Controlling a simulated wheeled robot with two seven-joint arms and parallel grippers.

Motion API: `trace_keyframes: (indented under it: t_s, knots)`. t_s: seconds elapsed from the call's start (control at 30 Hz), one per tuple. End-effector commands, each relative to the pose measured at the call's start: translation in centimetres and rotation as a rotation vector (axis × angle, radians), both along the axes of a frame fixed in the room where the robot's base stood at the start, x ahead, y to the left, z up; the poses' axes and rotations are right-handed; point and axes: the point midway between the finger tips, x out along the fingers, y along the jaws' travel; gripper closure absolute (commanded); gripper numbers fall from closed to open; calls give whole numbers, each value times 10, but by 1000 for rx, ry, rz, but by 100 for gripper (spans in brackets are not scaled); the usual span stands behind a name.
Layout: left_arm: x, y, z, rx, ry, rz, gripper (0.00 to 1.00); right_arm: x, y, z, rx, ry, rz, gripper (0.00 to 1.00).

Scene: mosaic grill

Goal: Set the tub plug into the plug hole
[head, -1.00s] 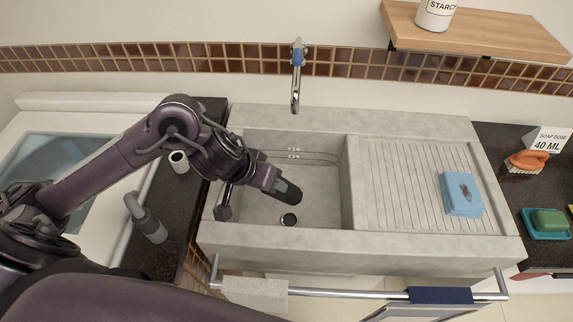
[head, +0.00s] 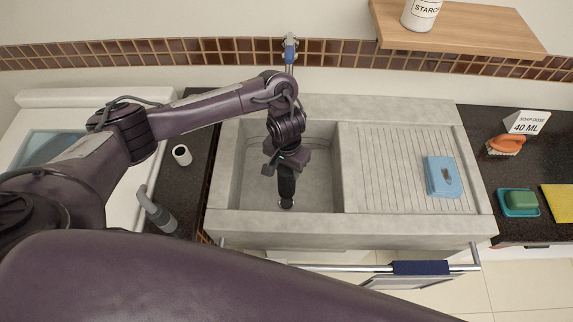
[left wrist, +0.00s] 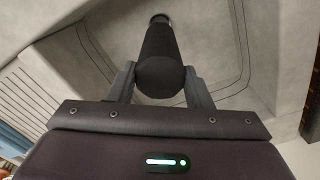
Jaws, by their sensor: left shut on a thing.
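My left gripper (head: 287,168) is over the sink basin, pointing down. It is shut on the tub plug (head: 286,187), a long black cylinder. In the left wrist view the gripper (left wrist: 160,82) has a finger on each side of the black plug (left wrist: 158,50), which points away from the camera. The far end of the plug is at the plug hole (head: 286,204), a metal-rimmed round hole in the basin floor. The plug largely covers the hole; I cannot tell whether its end is inside or just above. My right gripper is not in view.
The grey stone sink (head: 400,224) has basin walls close around my left gripper. The faucet (head: 290,52) stands behind it.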

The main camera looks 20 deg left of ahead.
Motion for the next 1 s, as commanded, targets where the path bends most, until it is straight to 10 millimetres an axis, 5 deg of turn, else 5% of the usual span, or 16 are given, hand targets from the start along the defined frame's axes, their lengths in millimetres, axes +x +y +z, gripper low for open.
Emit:
trace_keyframes:
  t_s: [0.23,0.6,1.0]
  knots:
    - [-1,0,4,-1,1,-2,84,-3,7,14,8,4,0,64]
    - [-1,0,-39,-1,-1,-2,84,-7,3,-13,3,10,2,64]
    - [0,0,-57,-2,-3,-3,84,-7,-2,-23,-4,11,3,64]
